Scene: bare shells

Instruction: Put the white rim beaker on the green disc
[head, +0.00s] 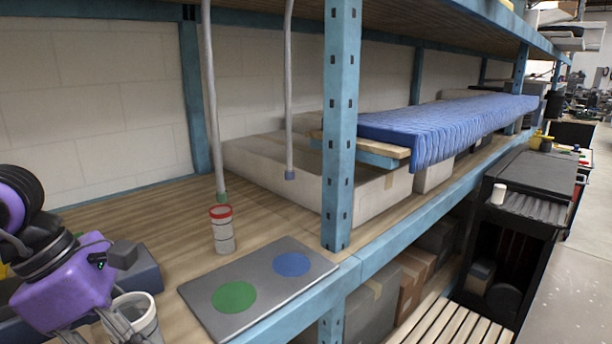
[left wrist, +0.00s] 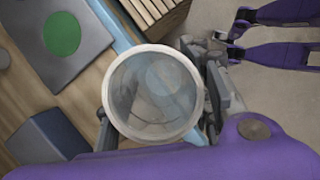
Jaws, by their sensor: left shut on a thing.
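The white rim beaker (head: 139,309) is held in my left gripper (head: 125,326), which is shut on it, at the lower left in the head view. In the left wrist view I look into the beaker (left wrist: 154,92), with a finger on each side; it looks empty. The green disc (head: 234,297) lies on a grey board (head: 207,288), to the right of the beaker and apart from it. The disc also shows bare at the upper left of the left wrist view (left wrist: 62,33).
A red rim beaker (head: 222,232) stands on the wooden shelf behind the board. A blue disc (head: 291,264) lies on the board's right part. A blue upright (head: 341,130) rises beyond the board. A dark blue block (left wrist: 47,134) sits near my left gripper.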

